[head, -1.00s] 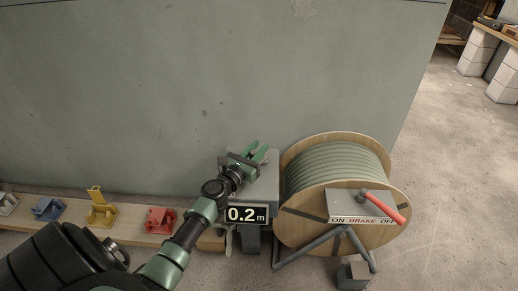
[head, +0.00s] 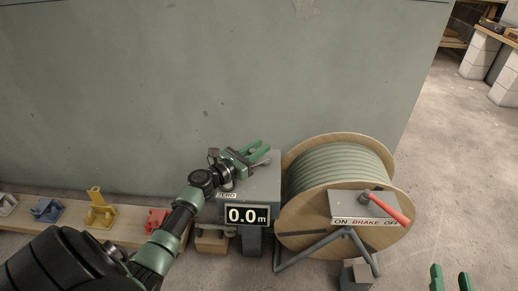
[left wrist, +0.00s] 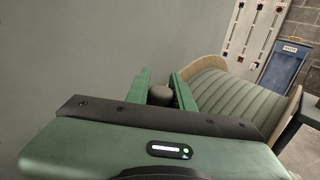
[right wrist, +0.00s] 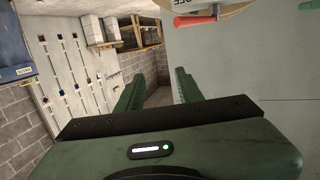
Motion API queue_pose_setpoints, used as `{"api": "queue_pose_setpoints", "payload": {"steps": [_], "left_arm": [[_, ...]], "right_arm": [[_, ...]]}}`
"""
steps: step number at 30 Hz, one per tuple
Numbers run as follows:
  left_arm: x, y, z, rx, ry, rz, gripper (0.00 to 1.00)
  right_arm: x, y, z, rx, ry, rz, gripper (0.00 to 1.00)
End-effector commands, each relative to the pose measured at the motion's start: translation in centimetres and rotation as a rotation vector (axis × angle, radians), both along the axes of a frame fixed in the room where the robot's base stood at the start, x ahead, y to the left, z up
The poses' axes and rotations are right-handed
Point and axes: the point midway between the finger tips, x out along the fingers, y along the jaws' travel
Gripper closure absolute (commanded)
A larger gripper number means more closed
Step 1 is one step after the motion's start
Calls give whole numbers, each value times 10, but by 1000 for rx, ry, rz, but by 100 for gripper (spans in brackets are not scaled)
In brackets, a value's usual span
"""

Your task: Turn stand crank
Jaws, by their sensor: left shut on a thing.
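The reel stand (head: 318,252) carries a wooden reel (head: 300,212) wound with grey-green conduit. My left gripper (head: 261,148) is over the grey meter box (head: 262,185) left of the reel. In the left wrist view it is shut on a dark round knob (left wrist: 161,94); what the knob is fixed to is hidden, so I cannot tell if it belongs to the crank. The display (head: 247,215) reads 0.0 m. The red brake lever (head: 390,210) points towards OFF. My right gripper (head: 450,280) is open and empty at the lower right.
A wooden plank (head: 75,221) at the left carries blue, yellow and red fixtures. A grey-green wall stands close behind the reel. The concrete floor right of the reel is clear. A bench on pale blocks (head: 508,92) stands at the far right.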

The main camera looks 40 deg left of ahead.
Motion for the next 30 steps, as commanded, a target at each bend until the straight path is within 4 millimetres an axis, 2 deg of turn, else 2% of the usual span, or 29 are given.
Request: {"api": "queue_pose_setpoints", "payload": {"steps": [1, 3, 15, 23, 30], "left_arm": [[0, 1, 0, 0, 0, 4, 69], [0, 1, 0, 1, 0, 3, 55], [0, 0, 3, 1, -1, 2, 55], [0, 1, 24, 3, -1, 2, 55], [0, 0, 44, 2, 0, 1, 55]], "right_arm": [[0, 0, 0, 0, 0, 0, 64], [0, 0, 0, 0, 1, 0, 64], [-1, -1, -3, -5, 20, -1, 64], [-19, -12, -47, -66, 267, -17, 64], [-56, -28, -92, -130, 545, -37, 64]]}}
